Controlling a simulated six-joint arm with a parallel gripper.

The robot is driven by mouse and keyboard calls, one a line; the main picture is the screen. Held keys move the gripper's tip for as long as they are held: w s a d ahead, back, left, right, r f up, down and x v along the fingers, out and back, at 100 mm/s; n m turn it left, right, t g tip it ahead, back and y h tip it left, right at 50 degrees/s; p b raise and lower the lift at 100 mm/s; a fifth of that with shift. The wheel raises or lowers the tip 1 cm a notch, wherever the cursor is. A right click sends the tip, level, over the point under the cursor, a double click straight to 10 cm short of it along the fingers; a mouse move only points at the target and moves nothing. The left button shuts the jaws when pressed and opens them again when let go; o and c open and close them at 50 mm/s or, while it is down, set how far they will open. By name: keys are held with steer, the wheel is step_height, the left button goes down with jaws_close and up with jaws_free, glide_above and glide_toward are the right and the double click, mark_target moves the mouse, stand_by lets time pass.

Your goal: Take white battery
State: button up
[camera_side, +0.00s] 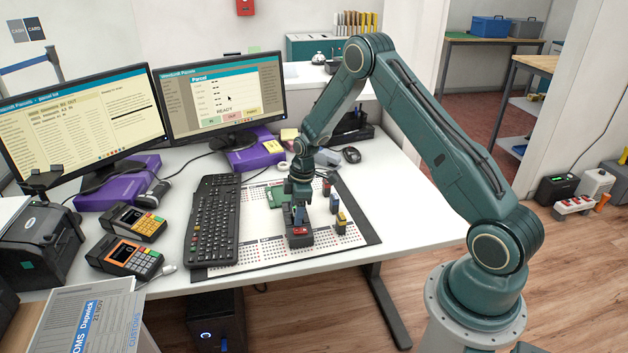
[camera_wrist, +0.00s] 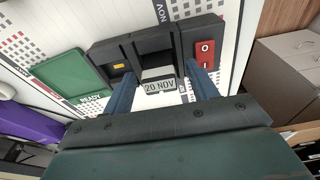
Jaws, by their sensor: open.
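My gripper (camera_side: 299,218) is open, pointing down over the mat on the desk. In the wrist view its two blue fingers (camera_wrist: 160,72) stand apart on either side of the middle of a dark device (camera_wrist: 110,52). A pale grey-white piece (camera_wrist: 158,74) sits in the device's middle slot, between the fingers, above a label reading 20 NOV (camera_wrist: 159,87). I cannot tell whether this piece is the white battery. The device has a red switch (camera_wrist: 204,54) on the right and a small yellow patch on the left. In the side view my gripper partly hides the device (camera_side: 299,240).
Small dark blocks stand on the mat right of my gripper, one with a yellow part (camera_side: 341,222). A green tray (camera_wrist: 75,76) lies beside the device. Monitors stand behind; clear desk lies right.

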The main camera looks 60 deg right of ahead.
steer(key=shift+f, duration=0.1)
stand_by(0.4)
steer(key=c, duration=1.1)
step_height(320, 180, up, 20)
stand_by(0.6)
